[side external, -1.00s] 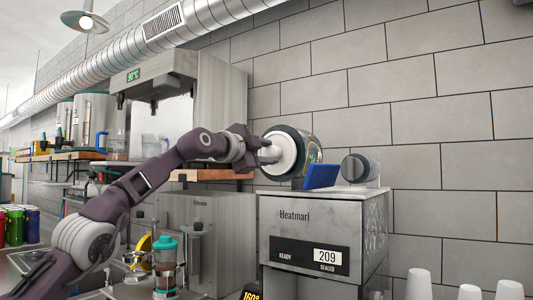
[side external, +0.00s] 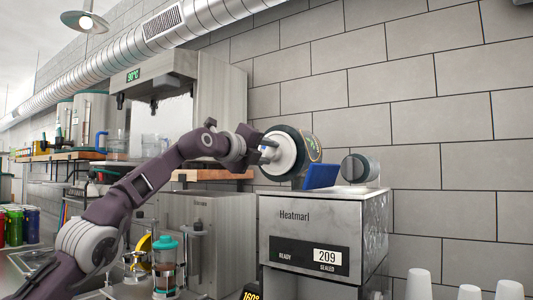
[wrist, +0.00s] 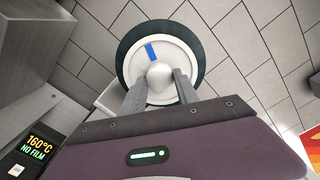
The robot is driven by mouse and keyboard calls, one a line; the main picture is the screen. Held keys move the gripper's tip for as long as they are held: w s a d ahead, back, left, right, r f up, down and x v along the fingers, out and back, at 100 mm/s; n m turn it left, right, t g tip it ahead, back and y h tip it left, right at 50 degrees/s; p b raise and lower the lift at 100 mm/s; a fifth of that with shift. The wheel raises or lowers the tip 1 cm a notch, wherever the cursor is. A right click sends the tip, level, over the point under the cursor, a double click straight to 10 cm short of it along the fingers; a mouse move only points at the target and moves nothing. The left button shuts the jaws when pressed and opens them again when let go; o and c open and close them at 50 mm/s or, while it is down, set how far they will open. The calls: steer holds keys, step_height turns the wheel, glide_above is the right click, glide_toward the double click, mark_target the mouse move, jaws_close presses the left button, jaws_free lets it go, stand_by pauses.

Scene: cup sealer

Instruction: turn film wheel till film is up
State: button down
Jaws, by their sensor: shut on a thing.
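The film wheel (side external: 286,158) is a white disc with a dark rim, mounted on top of the sealer (side external: 310,238). In the wrist view its white face (wrist: 185,58) shows a round central knob (wrist: 159,74) and a blue stripe (wrist: 151,52) running from near the knob toward the upper edge. My gripper (wrist: 158,90) has one finger on each side of the knob and is shut on it. In the side view my gripper (side external: 261,153) meets the wheel's face from the left. Printing (side external: 314,148) shows on the film roll's side behind the disc.
A display (wrist: 38,148) reads 160°C NO FILM. A blue panel (side external: 321,176) and a grey round part (side external: 360,168) sit right of the wheel on the sealer. White cups (side external: 419,284) stand at lower right. A wooden shelf (side external: 212,175) lies behind my wrist.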

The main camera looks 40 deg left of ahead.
steer(key=m, duration=0.4)
steer(key=shift+m, duration=2.1)
steer(key=c, duration=0.9)
jaws_free()
